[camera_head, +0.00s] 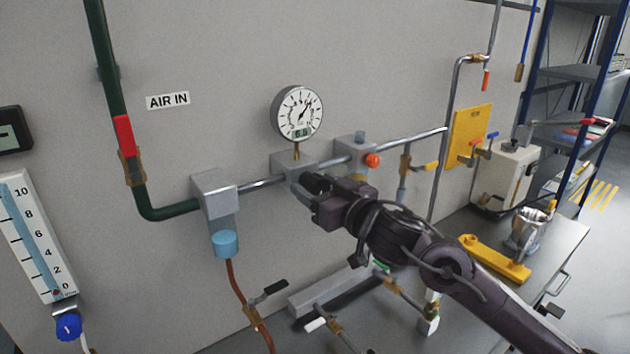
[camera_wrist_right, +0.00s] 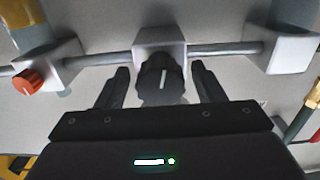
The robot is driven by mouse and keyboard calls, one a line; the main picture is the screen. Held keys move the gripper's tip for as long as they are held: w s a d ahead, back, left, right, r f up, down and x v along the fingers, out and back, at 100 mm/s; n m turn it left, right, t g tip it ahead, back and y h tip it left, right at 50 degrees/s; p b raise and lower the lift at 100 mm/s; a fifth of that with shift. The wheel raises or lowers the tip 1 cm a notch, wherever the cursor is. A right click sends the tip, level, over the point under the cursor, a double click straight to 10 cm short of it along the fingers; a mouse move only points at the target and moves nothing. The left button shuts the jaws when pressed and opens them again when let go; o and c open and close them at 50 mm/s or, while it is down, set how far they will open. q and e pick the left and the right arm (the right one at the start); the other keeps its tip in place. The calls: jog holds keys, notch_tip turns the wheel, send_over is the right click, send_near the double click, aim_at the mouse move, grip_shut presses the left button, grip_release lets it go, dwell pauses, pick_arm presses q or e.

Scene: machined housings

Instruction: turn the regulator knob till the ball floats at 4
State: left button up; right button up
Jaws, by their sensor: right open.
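The regulator block (camera_head: 291,163) sits on the wall pipe under a round gauge (camera_head: 298,113). Its black knob (camera_wrist_right: 161,80) has a white line pointing nearly straight up in the right wrist view. My right gripper (camera_head: 311,187) is open, with one finger on each side of the knob; small gaps show between the fingers and the knob. In the head view the gripper hides most of the knob. The flowmeter (camera_head: 36,236) hangs at the left edge, tilted in view, with a scale from 0 to 10 and a blue knob (camera_head: 68,326).
A filter with a blue cup (camera_head: 225,243) is left of the regulator. An orange knob (camera_head: 372,160) is close on its right. Valves and pipes lie below.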

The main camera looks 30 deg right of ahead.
jog(key=shift+w+r, duration=0.1)
jog(key=shift+w, duration=0.3)
jog(key=shift+c, duration=0.6)
jog(key=c, duration=0.8)
pick_arm(q)
jog(key=shift+w+r, duration=0.1)
jog(key=shift+r, duration=0.05)
pick_arm(e)
jog(key=shift+c, duration=0.2)
